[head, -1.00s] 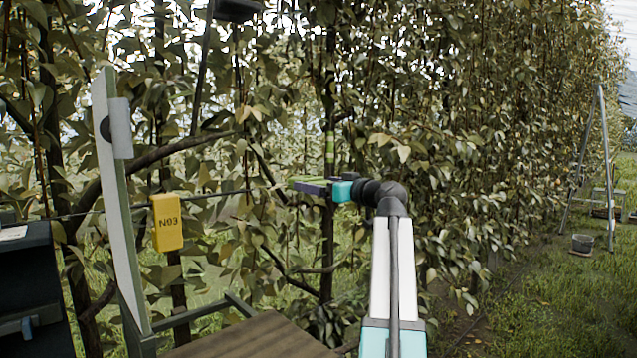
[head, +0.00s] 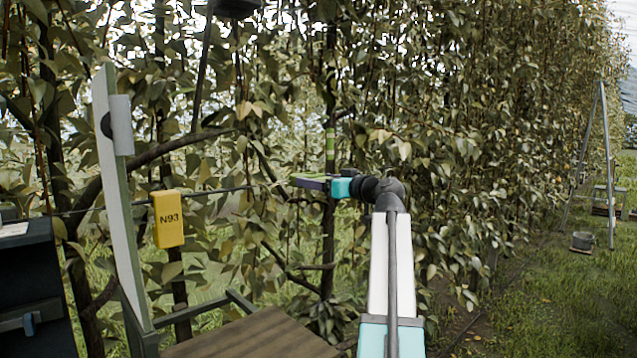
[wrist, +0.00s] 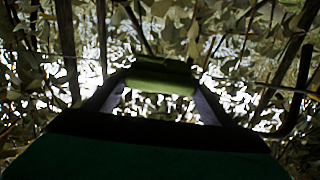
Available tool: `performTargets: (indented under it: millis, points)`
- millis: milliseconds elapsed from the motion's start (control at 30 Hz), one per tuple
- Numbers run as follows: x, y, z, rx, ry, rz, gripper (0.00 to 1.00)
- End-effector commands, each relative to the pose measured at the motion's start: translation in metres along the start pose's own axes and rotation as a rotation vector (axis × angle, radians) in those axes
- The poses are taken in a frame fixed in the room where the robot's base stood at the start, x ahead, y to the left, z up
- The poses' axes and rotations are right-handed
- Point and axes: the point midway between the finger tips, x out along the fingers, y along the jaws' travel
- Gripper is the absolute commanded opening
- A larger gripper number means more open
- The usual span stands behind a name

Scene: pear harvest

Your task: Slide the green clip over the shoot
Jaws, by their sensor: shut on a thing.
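My gripper (head: 311,182) reaches out to the left from the arm in the middle of the head view, in front of the foliage. In the wrist view its two dark fingers (wrist: 150,104) are closed on the green clip (wrist: 160,77), which lies crosswise between their tips. In the head view only a thin green edge shows at the fingertips. The shoot cannot be told for certain among the thin stems and leaves. A thin wire or stem runs close to the left of the fingertips. Whether the clip touches any stem cannot be told.
A yellow tag marked N93 (head: 168,219) hangs on a wire at left. A pale upright post (head: 119,200) and a wooden board (head: 250,338) stand nearer. A trunk with green bands (head: 330,150) rises behind my gripper.

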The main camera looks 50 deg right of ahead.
Motion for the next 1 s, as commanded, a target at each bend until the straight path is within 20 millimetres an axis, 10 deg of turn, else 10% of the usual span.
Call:
performTargets:
  millis: [1000]
  points:
    - [0.0,0.077,-0.001,0.0,0.001,0.0,0.36]
